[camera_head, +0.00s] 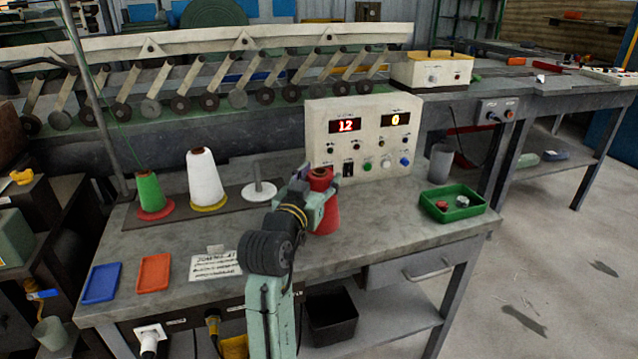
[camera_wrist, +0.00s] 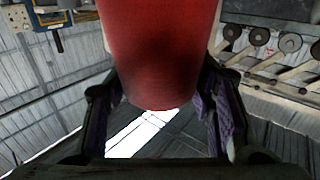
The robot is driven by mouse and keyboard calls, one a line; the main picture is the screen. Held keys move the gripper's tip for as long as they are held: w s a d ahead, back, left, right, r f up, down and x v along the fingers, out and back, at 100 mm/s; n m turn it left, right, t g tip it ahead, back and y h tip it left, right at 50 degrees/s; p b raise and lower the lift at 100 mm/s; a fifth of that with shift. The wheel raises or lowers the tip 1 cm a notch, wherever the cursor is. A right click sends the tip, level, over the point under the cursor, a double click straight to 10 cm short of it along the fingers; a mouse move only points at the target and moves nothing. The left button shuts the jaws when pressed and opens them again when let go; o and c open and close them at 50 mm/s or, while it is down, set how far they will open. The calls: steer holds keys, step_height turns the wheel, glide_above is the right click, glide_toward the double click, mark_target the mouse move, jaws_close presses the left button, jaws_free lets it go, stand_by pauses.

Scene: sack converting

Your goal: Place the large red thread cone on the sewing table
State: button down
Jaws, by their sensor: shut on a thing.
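The large red thread cone (camera_head: 327,218) is in my gripper (camera_head: 318,187), in front of the control box at the middle of the sewing table (camera_head: 350,246). It looks upright in the head view; whether its base touches the table top I cannot tell. In the wrist view the red cone (camera_wrist: 162,60) fills the top centre between the two fingers of my gripper (camera_wrist: 160,115), which are shut on it. My arm hides part of the cone's left side in the head view.
A green cone (camera_head: 150,192), a white cone (camera_head: 205,180) and an empty spindle (camera_head: 258,188) stand at the left. The control box (camera_head: 363,135) is behind the red cone. A green tray (camera_head: 453,215) and grey cup (camera_head: 440,163) are right. Blue and orange trays (camera_head: 154,272) lie front left.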

steer(key=shift+f, duration=0.85)
steer(key=c, duration=0.7)
jaws_free()
steer(key=shift+f, duration=0.1)
